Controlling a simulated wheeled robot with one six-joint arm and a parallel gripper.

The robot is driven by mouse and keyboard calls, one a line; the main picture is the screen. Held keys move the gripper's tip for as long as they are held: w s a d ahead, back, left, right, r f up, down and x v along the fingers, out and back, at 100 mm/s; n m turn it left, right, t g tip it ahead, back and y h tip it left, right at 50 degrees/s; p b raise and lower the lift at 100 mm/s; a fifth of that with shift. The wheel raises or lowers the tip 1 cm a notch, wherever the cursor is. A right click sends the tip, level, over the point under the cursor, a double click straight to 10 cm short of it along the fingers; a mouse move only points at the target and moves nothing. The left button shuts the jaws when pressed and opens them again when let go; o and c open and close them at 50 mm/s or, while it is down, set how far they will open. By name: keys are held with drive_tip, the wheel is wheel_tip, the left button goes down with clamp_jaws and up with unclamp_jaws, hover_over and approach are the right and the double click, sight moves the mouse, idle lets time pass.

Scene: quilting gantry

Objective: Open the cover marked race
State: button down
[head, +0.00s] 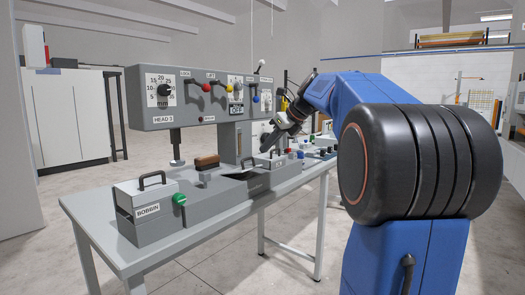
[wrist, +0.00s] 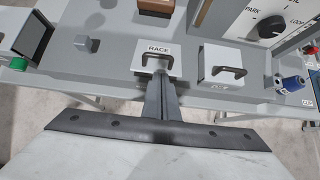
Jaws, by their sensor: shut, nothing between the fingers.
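The cover marked RACE (wrist: 143,62) is a pale panel with a dark bar handle, seen in the upper middle of the wrist view. It lies closed. My gripper (wrist: 161,78) is shut and empty, its fingertips at the front of the RACE handle. Whether they touch it I cannot tell. The fingers hide part of the handle and the cover's lower edge. In the head view my gripper (head: 265,149) reaches down to the bench from the right, and the RACE label is not readable there.
A second handled cover (wrist: 211,58) sits just right of RACE, with a blue spool (wrist: 291,84) beyond it. A small grey cube (wrist: 84,43) lies to the left. In the head view, the BOBBIN box (head: 150,222) has a green knob (head: 179,199). The machine head (head: 195,112) overhangs the bench.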

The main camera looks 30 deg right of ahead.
sight(254, 167)
drive_tip(key=x, duration=0.8)
drive_tip(key=shift+w+f, duration=0.1)
drive_tip(key=shift+w, duration=0.05)
drive_tip(key=shift+w+a+r, duration=0.1)
drive_tip(key=shift+w+r, duration=0.1)
drive_tip(key=shift+r, duration=0.15)
drive_tip(key=shift+r+g, duration=0.1)
drive_tip(key=shift+g, duration=0.2)
drive_tip(key=shift+w+a+r+g, duration=0.1)
drive_tip(key=shift+w+r+g, duration=0.15)
drive_tip(key=shift+r+g, duration=0.05)
drive_tip(key=shift+w+a+r, duration=0.1)
drive_tip(key=shift+w+r, duration=0.25)
drive_tip(key=shift+r, duration=0.2)
drive_tip(key=w+a+r, duration=0.3)
drive_tip(key=w+r, duration=0.1)
drive_tip(key=w, duration=0.5)
drive_tip(key=shift+a+r, duration=0.15)
drive_tip(key=shift+r, duration=0.05)
